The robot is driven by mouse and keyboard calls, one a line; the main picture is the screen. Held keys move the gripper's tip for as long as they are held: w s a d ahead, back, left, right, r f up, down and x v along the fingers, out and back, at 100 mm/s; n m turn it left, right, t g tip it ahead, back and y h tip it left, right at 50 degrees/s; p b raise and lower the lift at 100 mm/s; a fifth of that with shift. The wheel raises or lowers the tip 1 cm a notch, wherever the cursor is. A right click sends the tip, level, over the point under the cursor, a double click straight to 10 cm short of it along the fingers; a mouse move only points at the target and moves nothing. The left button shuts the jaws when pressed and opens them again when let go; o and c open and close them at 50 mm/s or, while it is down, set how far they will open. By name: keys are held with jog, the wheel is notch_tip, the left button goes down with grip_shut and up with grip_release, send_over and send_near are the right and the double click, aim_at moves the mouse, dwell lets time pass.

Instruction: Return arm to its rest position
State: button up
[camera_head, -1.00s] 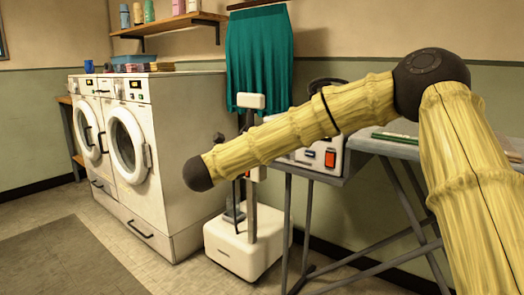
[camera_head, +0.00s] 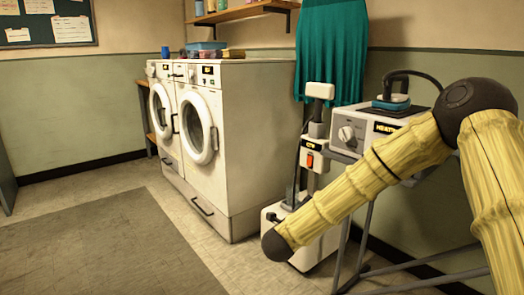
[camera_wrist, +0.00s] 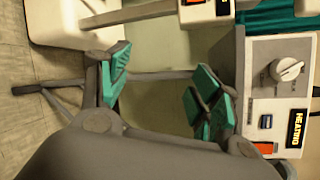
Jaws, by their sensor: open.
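My gripper (camera_wrist: 160,88) is open in the wrist view, with its two teal-padded fingertips apart and nothing between them. My yellow, bamboo-like arm (camera_head: 360,195) is bent across the right of the head view, with a dark joint low near the white wheeled unit. In the head view my gripper cannot be made out. In the wrist view a grey control panel with a knob and a HEATING label (camera_wrist: 296,130) lies just right of the fingers.
Two white washing machines (camera_head: 208,168) stand along the wall. The white wheeled unit (camera_head: 311,158) with a column and orange switch stands beside the ironing station (camera_head: 350,133), which carries an iron (camera_head: 390,103). A teal cloth (camera_head: 333,50) hangs behind. Floor at left is clear.

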jog(key=s+f+n+g+y, duration=0.25)
jog(key=s+f+n, duration=0.6)
jog(key=f, duration=0.55)
jog(key=s+f+n+g+y, duration=0.2)
jog(key=s+f+n+y, duration=0.2)
jog(key=s+f+n, duration=0.8)
jog(key=s+d+f+n+g, duration=0.3)
jog(key=s+f, duration=0.2)
jog(key=s, duration=0.6)
jog(key=s+d+f+n+g+p, duration=0.1)
jog(key=s+d+f+n+g, duration=0.3)
jog(key=s, duration=0.7)
jog(key=s+d+f+n+g, duration=0.1)
jog(key=s+f+g, duration=0.35)
jog(key=s, duration=0.75)
notch_tip(320, 180, up, 37)
jog(key=t+p, duration=0.1)
jog(key=p, duration=3.7)
jog(key=shift+w+f+t+y, duration=0.2)
jog(key=shift+w+t+y, duration=0.15)
jog(key=shift+t, duration=0.05)
jog(key=shift+m, duration=0.25)
